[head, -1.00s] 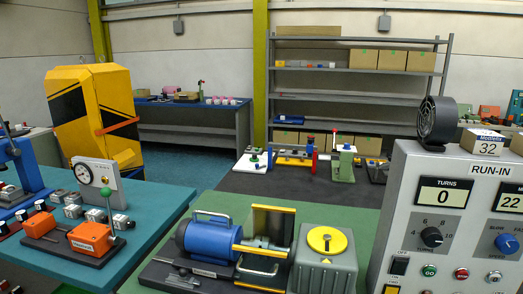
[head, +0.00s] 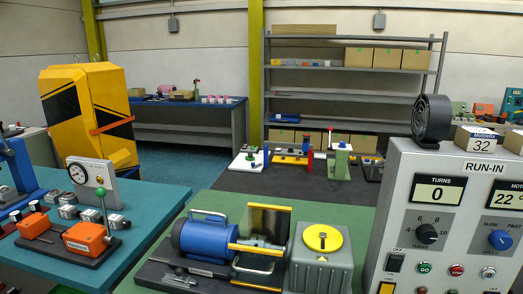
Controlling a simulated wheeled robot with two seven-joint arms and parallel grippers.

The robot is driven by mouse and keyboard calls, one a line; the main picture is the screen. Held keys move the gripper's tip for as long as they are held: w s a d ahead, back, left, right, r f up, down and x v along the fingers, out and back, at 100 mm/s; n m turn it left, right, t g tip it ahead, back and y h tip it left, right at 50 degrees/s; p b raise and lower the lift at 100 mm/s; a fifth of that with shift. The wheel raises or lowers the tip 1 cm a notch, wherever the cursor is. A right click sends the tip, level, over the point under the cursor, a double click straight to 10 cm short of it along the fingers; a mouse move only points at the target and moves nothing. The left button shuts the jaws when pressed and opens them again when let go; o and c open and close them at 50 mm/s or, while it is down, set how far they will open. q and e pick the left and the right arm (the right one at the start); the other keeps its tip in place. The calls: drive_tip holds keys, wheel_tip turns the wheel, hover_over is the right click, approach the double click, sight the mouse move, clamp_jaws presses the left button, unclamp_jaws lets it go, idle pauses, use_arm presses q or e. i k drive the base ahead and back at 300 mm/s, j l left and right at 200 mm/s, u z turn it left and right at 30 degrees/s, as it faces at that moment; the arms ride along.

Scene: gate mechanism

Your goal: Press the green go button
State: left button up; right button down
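The green go button (head: 424,268) is a small round button labelled GO on the grey RUN-IN control panel (head: 381,200) at the right. A red stop button (head: 457,270) sits just right of it. Above the buttons are a TURNS display (head: 438,192) reading 0 and a black turns knob (head: 426,234). A blue speed knob (head: 499,240) is further right. Neither of my grippers is in view.
A blue motor (head: 206,236) with a raised guard (head: 268,222) and a grey box with a yellow disc (head: 322,238) stand left of the panel on the green bench. A black fan (head: 432,118) and a box marked 32 (head: 476,139) sit on the panel.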

sight(423, 269)
drive_tip(key=z, duration=1.35)
